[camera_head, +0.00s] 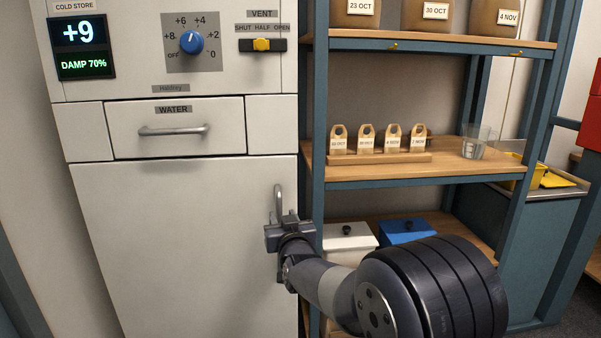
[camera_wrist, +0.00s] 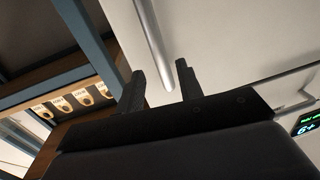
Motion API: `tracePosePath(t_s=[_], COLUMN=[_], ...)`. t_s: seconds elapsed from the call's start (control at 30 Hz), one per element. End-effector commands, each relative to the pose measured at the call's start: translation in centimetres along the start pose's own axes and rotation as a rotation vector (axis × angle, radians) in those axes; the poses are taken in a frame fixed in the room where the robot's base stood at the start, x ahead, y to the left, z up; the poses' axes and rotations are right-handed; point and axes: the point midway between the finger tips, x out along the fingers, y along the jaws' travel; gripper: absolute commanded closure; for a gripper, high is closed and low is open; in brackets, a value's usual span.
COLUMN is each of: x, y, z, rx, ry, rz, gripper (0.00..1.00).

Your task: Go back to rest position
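The cold store (camera_head: 185,240) stands at the left with its large lower door shut. A vertical metal door handle (camera_head: 278,203) is at the door's right edge. My gripper (camera_head: 279,228) is at the lower part of this handle. In the wrist view my two fingers (camera_wrist: 160,68) are apart. The pale handle bar (camera_wrist: 152,40) shows between and beyond the fingertips, with gaps on both sides. I cannot tell how deep it lies between them. The arm hides part of the lower shelf.
The WATER drawer (camera_head: 175,140) is shut above the door. To the right a shelf rack (camera_head: 430,175) holds several tagged blocks, a clear cup (camera_head: 475,142), and a white box (camera_head: 345,240) and blue box (camera_head: 407,231) below. Sacks stand on top. The rack's post is close to my gripper.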

Motion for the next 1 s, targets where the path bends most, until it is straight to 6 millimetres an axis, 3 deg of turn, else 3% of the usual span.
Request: tracePosePath(t_s=[0.2,0.4,1.0], x=[3.2,5.0,5.2], y=[0.0,-0.1,-0.1], z=[0.1,0.1,0.0], rx=[0.001,0.0,0.0], ry=[0.0,-0.001,0.0], rz=[0.0,-0.001,-0.001], gripper=[0.65,0.65,0.65])
